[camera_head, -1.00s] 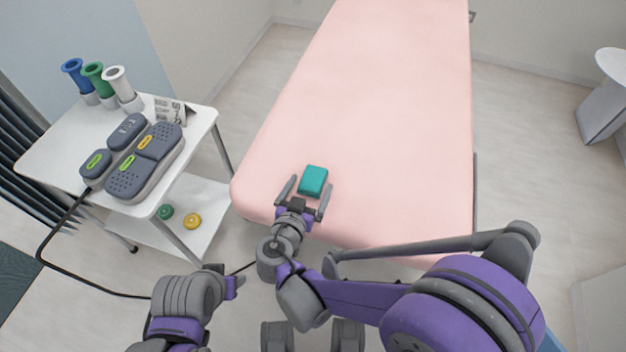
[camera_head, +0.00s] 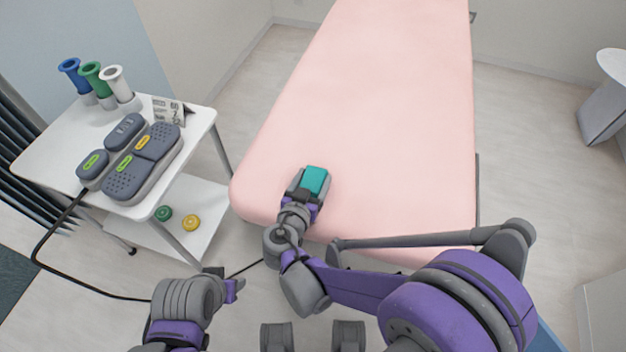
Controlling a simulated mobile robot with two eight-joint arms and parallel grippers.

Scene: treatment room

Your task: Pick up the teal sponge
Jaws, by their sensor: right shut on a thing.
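The teal sponge (camera_head: 315,180) is a small block at the near end of the pink treatment bed (camera_head: 375,110). My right gripper (camera_head: 309,184) is shut on the sponge, with its fingers along the sponge's sides. I cannot tell whether the sponge touches the bed or is slightly above it. My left gripper (camera_head: 236,287) is low at the left, away from the bed, and its fingers are too unclear to show whether it is open or shut.
A white cart (camera_head: 55,150) stands left of the bed. It carries a grey foot-pedal unit (camera_head: 140,165), blue, green and white holders, and a small printed card (camera_head: 170,110). A green and a yellow roll lie on its lower shelf. A cable hangs to the floor.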

